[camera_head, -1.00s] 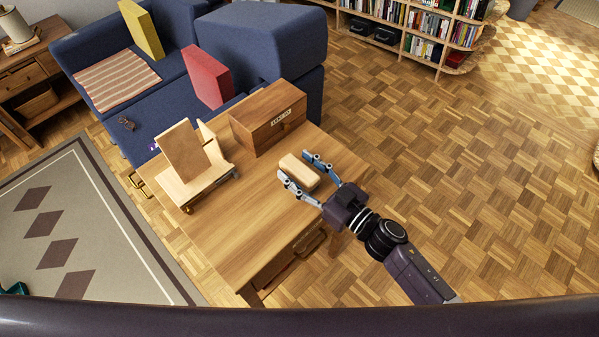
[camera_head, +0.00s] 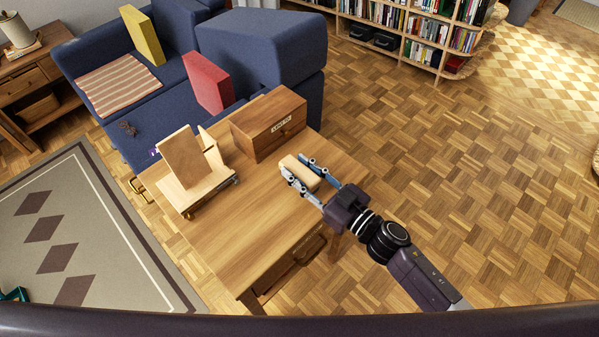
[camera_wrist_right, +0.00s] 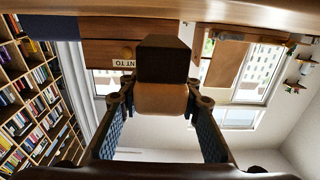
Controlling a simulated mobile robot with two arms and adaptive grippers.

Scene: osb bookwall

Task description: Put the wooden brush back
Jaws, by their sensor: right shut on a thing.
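The wooden brush (camera_head: 298,172) is a small pale block at the right side of the wooden table (camera_head: 245,235). My right gripper (camera_head: 302,176) is shut on it, with one finger along each long side. In the right wrist view the brush (camera_wrist_right: 161,98) shows a pale wood body with a dark part beyond it, between the fingers. I cannot tell whether the brush touches the tabletop. My left gripper is not in view.
A wooden box (camera_head: 268,125) with a label stands just behind the brush. A wooden stand (camera_head: 200,180) with an upright board is at the table's left. The table's front middle is clear. A blue sofa (camera_head: 260,45) stands behind.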

